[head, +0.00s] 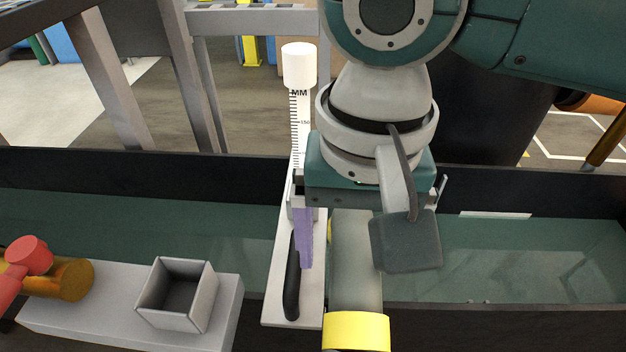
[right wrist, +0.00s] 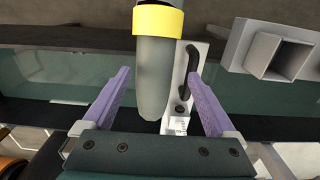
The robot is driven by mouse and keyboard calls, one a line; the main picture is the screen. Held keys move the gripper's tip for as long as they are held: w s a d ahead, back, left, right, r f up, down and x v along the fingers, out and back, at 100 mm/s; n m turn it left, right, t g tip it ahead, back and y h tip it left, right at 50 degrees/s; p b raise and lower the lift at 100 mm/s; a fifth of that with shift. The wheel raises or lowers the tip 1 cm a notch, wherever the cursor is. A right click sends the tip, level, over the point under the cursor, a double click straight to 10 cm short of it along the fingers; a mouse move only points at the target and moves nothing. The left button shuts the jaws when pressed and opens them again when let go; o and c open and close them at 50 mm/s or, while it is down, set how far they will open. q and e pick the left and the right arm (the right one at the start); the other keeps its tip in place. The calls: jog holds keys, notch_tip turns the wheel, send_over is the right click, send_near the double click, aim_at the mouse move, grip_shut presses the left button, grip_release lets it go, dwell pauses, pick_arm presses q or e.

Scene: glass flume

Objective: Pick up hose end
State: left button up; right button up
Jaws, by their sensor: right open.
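The hose end, a grey-green rounded cylinder (head: 352,275) with a yellow band (head: 357,332), lies below my right gripper in the head view. In the right wrist view the hose end (right wrist: 157,80) reaches in from the top, between the two purple fingers. My right gripper (right wrist: 160,76) is open, with a finger on each side of the hose end and visible gaps. In the head view one purple finger of my right gripper (head: 352,262) shows; the other is hidden behind the wrist parts. My left gripper is not in view.
A white gauge post (head: 299,130) with a millimetre scale stands beside my right gripper on a white plate (head: 280,290) with a black handle (head: 292,280). A square open box (head: 203,310) and a red-handled brass fitting (head: 62,280) are at left. The glass flume (head: 130,232) runs across.

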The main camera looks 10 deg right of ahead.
notch_tip(320, 180, down, 2)
jog(key=shift+s+f+b, duration=0.1)
jog(key=shift+f+b, duration=0.1)
jog(key=shift+b, duration=0.1)
jog(key=f, duration=0.1)
jog(key=f+b, duration=0.1)
jog(key=f, duration=0.1)
jog(key=f+b, duration=0.1)
jog(key=shift+s+d+f, duration=0.2)
jog(key=shift+d+f, duration=0.1)
jog(key=shift+d, duration=0.1)
jog(key=shift+f, duration=0.4)
jog(key=shift+r, duration=0.1)
jog(key=c, duration=1)
grip_shut()
jog(key=shift+a, duration=0.1)
